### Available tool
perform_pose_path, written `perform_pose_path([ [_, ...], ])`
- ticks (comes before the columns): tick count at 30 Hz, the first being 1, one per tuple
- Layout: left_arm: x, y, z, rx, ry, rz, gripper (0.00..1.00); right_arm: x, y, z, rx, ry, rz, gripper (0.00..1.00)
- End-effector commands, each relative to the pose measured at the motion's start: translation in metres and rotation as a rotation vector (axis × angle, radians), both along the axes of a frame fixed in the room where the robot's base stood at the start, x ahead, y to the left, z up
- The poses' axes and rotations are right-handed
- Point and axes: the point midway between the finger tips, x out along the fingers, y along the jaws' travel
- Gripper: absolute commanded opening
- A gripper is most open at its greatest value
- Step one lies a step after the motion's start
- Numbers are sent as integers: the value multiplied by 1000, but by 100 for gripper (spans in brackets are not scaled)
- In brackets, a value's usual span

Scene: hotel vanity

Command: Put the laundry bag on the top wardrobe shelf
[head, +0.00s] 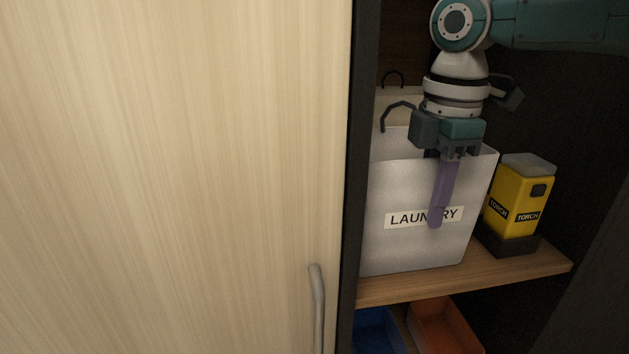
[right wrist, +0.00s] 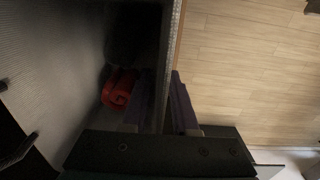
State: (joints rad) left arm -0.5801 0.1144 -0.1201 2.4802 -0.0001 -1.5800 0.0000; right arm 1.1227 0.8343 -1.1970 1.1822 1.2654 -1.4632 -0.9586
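The white laundry bag (head: 415,245) with a LAUNDRY label stands upright on the wooden wardrobe shelf (head: 500,275). Dark loop handles (head: 398,106) rise behind its front wall. My right gripper (head: 441,190) points down over the bag's front rim. One purple finger is outside, in front of the label; the other is hidden in the head view. In the right wrist view the two fingers (right wrist: 160,105) stand apart, one inside and one outside the bag wall (right wrist: 172,40), with a dark gap beside the wall. A red rolled item (right wrist: 118,90) lies in the bag. My left gripper is out of view.
A yellow torch (head: 518,200) stands close to the bag's right. A pale wardrobe door (head: 170,180) with a metal handle (head: 318,305) fills the left. Blue (head: 375,333) and orange (head: 445,328) bins sit below the shelf. The top shelf is not visible.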

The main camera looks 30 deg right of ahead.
Motion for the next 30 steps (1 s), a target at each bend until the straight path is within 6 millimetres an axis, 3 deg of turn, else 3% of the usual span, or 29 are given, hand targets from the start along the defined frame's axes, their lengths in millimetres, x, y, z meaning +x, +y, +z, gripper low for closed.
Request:
perform_pose_path([
  [8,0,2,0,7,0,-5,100,0,0,1,0,0,0,35],
  [13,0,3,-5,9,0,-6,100,1,0,12,1,-3,-1,35],
  [24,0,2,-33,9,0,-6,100,-1,1,90,2,-7,0,35],
  [30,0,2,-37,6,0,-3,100,-3,1,117,1,-3,-1,35],
])
